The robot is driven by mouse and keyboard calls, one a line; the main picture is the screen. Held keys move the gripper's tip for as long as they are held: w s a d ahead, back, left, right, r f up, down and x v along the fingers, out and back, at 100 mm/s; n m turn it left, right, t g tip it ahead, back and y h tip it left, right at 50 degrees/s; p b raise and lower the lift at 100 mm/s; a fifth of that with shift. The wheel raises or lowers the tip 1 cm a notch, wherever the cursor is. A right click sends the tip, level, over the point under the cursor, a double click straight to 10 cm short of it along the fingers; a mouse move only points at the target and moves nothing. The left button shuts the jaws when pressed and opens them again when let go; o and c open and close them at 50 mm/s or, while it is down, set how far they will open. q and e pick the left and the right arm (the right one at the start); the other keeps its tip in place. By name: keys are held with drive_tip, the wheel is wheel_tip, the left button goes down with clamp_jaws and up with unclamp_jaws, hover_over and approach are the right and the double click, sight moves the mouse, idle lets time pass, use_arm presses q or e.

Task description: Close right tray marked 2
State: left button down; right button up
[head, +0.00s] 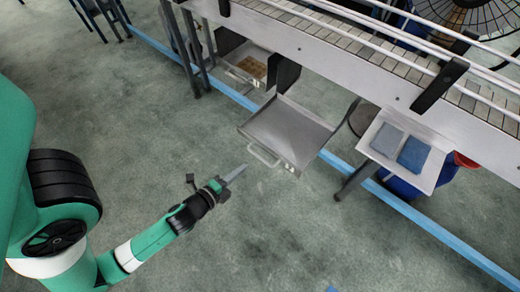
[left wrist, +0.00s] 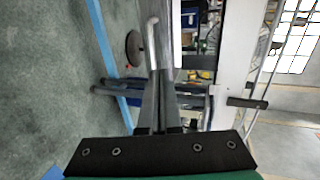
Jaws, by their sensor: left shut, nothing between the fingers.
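An empty grey metal tray (head: 290,128) is pulled out from under the conveyor and stands open over the floor. Its front carries a pale bar handle (head: 263,158). A small mark sits on the tray's front, too small to read. My left gripper (head: 242,169) is shut and empty, a little to the left of and below the handle, pointing towards the tray's front. In the left wrist view my shut fingers (left wrist: 158,75) reach up towards the handle (left wrist: 152,32); I cannot tell if they touch. My right gripper is not in view.
Another tray (head: 240,73) holding brown items sits further left under the conveyor (head: 360,65). A white side shelf (head: 375,151) with grey and blue cloths stands right. A blue floor line (head: 415,216) runs below. Floor in front is clear.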

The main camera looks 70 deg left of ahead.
sight(266, 148)
use_arm(q)
drive_tip(key=x, duration=0.6)
drive_tip(key=r+x, duration=0.1)
drive_tip(key=x, duration=0.2)
drive_tip(key=shift+w+a, duration=0.2)
drive_tip(key=shift+w, duration=0.2)
drive_tip(key=shift+w+a, duration=0.15)
drive_tip(key=shift+w, duration=0.05)
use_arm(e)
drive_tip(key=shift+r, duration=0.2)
